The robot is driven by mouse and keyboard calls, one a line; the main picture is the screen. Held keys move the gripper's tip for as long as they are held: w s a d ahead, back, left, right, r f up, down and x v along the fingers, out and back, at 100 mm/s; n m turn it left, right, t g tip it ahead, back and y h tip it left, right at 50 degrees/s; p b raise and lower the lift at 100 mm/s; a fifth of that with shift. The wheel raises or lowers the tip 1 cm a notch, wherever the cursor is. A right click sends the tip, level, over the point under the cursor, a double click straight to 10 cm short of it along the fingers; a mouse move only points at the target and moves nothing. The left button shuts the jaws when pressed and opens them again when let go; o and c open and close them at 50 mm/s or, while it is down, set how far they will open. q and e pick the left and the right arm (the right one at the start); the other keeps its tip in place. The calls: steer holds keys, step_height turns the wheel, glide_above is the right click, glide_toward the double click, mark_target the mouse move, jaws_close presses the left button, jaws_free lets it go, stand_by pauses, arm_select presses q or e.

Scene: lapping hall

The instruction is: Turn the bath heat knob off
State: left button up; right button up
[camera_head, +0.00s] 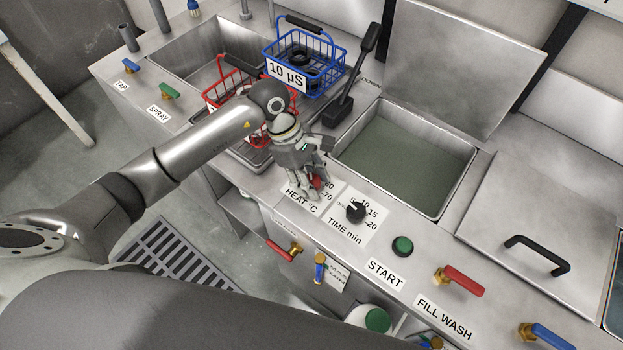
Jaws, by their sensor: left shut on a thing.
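The bath heat knob (316,182) shows as a small red part at the HEAT °C plate (301,194), mostly hidden by my left gripper. My left gripper (314,184) reaches down from the left and is shut on the heat knob. The knob's pointer is hidden, so its setting cannot be read; only the 60 and 70 marks show beside it. My right gripper is not in view.
The black time knob (356,211) sits just right of the heat knob. A green START button (402,246) and a red-handled valve (459,281) lie further right. The open bath (410,160), a black lever (350,85), a blue basket (304,60) and a red basket (226,88) stand behind.

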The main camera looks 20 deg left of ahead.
arm_select(q)
steer(key=n+t+b, duration=0.1)
steer(key=n+b, duration=0.1)
steer(key=n, duration=0.2)
steer(key=shift+f+t+b, duration=0.15)
steer(key=shift+t+b, duration=0.25)
steer(key=shift+n+t+b, duration=0.4)
steer(key=shift+n+b, duration=0.2)
steer(key=shift+n, duration=0.9)
steer(key=o, duration=1)
steer(key=shift+y, duration=0.3)
steer(key=shift+o, duration=0.2)
steer(key=shift+r, duration=0.2)
steer(key=v, duration=1.2)
steer(key=shift+s+f, duration=0.1)
